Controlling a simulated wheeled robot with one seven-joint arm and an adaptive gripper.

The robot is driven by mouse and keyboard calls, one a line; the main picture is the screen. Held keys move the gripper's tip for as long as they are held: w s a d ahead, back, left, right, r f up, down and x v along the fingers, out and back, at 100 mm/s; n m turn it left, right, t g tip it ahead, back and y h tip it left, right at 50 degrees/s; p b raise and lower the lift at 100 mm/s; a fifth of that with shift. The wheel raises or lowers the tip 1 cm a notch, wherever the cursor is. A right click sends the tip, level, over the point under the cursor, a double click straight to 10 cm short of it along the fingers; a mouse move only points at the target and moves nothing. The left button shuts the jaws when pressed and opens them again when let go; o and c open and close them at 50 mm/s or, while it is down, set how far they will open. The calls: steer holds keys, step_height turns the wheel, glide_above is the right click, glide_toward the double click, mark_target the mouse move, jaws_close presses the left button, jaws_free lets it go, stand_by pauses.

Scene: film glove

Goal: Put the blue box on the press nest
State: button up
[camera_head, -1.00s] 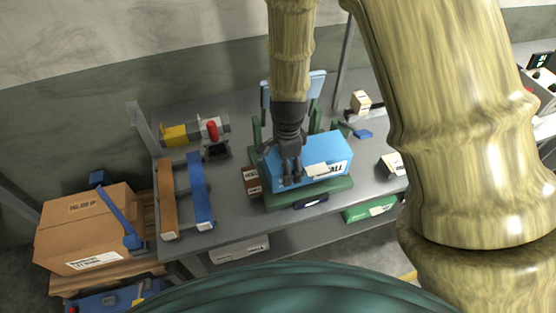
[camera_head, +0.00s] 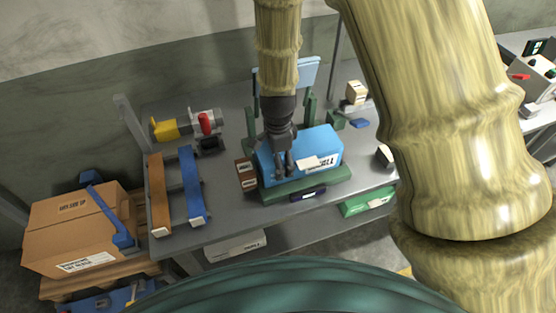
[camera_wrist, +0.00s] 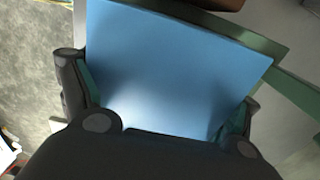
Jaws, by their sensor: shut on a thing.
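The blue box (camera_head: 328,148) with a white label sits at the green press nest (camera_head: 318,186) on the grey bench. It lies over the nest's base, whose green rim shows along its front; whether it rests fully on it I cannot tell. My gripper (camera_head: 284,170) comes down from above, its fingers shut on the left part of the box. In the wrist view the box's plain blue face (camera_wrist: 175,60) fills the middle between my fingers (camera_wrist: 165,110), with green frame showing behind it and at the right. The box hides most of the nest's seat.
Green posts and a light blue panel (camera_head: 307,74) rise behind the box. Small brown boxes (camera_head: 246,174) stand close at its left. A blue strip (camera_head: 192,186) and a brown strip (camera_head: 158,196) lie further left. A small carton (camera_head: 356,92) stands behind right.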

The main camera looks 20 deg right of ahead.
steer(key=shift+s+f, duration=0.1)
steer(key=o, duration=1.1)
steer(key=shift+r+b, duration=1.85)
steer(key=shift+r, duration=4.3)
